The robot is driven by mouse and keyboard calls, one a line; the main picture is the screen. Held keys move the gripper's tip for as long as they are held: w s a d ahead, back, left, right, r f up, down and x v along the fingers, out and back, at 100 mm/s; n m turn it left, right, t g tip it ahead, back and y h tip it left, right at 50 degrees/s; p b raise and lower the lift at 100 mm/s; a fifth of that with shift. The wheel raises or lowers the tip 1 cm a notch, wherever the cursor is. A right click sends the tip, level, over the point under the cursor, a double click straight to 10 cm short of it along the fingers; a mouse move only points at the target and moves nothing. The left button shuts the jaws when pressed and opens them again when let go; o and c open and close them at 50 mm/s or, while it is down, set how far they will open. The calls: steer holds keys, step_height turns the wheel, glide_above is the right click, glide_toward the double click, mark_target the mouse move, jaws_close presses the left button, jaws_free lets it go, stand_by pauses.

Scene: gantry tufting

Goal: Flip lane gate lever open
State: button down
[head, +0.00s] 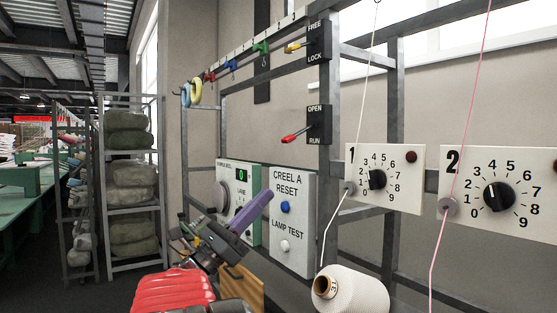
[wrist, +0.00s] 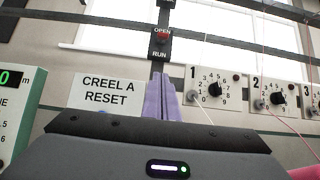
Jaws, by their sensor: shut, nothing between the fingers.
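A black switch plate marked OPEN above and RUN below (head: 318,122) is on the grey frame, with a red-tipped lever (head: 294,138) sticking out to the left and slightly down. In the wrist view the red lever tip (wrist: 163,37) shows against the plate, straight ahead beyond my fingers. My gripper (head: 268,193) has its purple fingers together and empty, below and left of the lever and apart from it, in front of the CREEL A panel. In the wrist view the fingers (wrist: 160,82) point up toward the plate.
A yellow FREE/LOCK lever (head: 295,47) is above. The CREEL A RESET panel (head: 291,250) and a green counter box (head: 245,180) stand behind my gripper. Dial plates 1 (head: 400,165) and 2 (head: 527,175), threads and a yarn cone (head: 358,293) are to the right.

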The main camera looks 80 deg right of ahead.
steer(key=shift+d+r, duration=0.1)
glide_toward(300, 133)
steer(key=shift+s+d, duration=0.9)
steer(key=shift+d, duration=0.3)
steer(key=shift+r, duration=0.45)
